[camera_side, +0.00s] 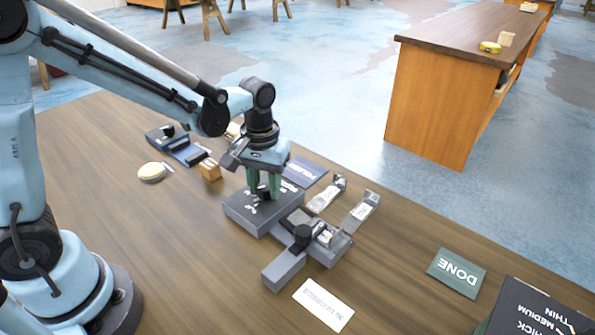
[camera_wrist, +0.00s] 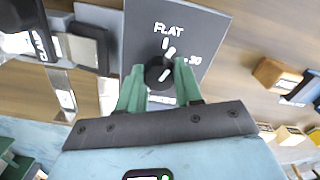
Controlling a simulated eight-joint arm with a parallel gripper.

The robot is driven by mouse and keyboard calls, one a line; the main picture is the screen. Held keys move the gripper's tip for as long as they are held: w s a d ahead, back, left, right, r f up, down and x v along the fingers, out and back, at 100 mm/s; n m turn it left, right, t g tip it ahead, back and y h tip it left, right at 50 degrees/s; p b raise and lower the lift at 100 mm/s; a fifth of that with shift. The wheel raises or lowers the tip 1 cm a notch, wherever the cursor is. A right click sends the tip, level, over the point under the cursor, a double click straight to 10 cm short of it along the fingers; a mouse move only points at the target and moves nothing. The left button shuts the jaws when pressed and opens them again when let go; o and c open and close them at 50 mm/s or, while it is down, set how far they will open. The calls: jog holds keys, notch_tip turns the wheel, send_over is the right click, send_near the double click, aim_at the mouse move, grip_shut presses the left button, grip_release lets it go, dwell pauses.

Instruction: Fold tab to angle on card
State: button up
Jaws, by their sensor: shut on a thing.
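My gripper (camera_side: 263,187) is over a dark grey box (camera_side: 240,214) with white markings in the side view. In the wrist view, the green fingers (camera_wrist: 160,78) are shut on a black dial knob (camera_wrist: 158,76) with a white pointer line. The dial plate (camera_wrist: 200,28) around it reads "FLAT" and "30"; other marks are hidden by the fingers. Joined to the box is a grey folding fixture (camera_side: 290,265) with a black knob (camera_side: 302,235) and a small clear and metal part (camera_side: 325,236). I cannot clearly make out the card or its tab.
Two metal-ended strips (camera_side: 326,195) (camera_side: 361,211) lie behind the fixture. A white label (camera_side: 323,304) lies in front. A green "DONE" mat (camera_side: 456,272) and a dark box (camera_side: 535,312) are at right.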

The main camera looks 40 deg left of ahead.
aim_at(265, 186)
jog(key=m, duration=0.4)
jog(key=shift+m, duration=2.2)
jog(key=o, duration=1)
jog(key=shift+o, duration=0.2)
jog(key=shift+r, duration=0.1)
notch_tip(265, 186, up, 12)
